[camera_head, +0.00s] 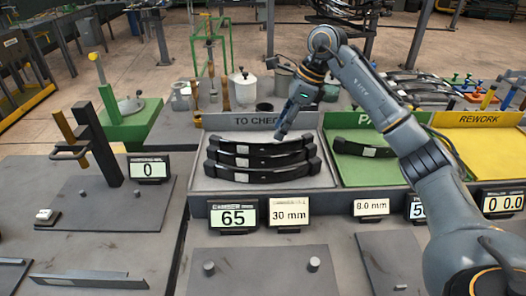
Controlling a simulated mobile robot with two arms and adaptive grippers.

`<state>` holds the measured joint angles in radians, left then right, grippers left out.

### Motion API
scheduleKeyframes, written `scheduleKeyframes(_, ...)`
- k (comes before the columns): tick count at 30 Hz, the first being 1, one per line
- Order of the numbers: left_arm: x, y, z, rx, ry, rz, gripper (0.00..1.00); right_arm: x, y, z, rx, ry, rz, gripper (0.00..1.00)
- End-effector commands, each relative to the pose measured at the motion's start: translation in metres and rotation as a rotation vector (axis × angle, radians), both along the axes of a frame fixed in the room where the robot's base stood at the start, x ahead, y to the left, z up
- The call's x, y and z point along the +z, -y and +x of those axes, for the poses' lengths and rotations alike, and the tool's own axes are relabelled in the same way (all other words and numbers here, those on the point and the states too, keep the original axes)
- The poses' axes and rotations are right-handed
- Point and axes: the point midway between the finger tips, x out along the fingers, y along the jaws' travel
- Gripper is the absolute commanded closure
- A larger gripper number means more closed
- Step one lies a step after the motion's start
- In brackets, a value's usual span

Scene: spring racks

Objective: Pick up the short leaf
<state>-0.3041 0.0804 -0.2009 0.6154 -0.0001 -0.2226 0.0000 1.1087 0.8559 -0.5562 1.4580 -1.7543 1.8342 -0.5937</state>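A stack of three dark curved leaves lies in the grey TO CHECK tray (212,184): a top leaf (240,148), a middle leaf (238,161) and a bottom leaf (236,175). Each has a pale label. I cannot tell by length which is the short leaf. Another dark leaf (350,147) lies in the green tray (350,176), partly behind my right arm. My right gripper (281,136) points down at the top leaf, right of its middle. Whether it touches the leaf, and whether its fingers are open, is unclear. My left gripper is not in view.
A yellow REWORK tray (490,150) is at the right. Displays reading 65 (233,215) and 30 mm (289,212) stand before the TO CHECK tray. A plate with two pegs (262,272) is in front. A dark post fixture (97,145) stands left.

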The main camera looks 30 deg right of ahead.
Motion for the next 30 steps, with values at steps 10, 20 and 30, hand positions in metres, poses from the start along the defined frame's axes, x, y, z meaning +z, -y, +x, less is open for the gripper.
scheduleKeyframes(10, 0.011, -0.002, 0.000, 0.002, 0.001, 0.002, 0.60, -0.056, -0.022, 0.012, 0.002, -0.002, 0.004, 0.64)
scheduleKeyframes(20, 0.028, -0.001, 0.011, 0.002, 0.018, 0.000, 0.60, -0.083, -0.037, 0.019, 0.002, -0.006, 0.006, 0.64)
scheduleKeyframes(30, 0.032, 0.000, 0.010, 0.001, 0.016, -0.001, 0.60, -0.110, -0.045, 0.026, 0.000, 0.000, 0.002, 0.64)
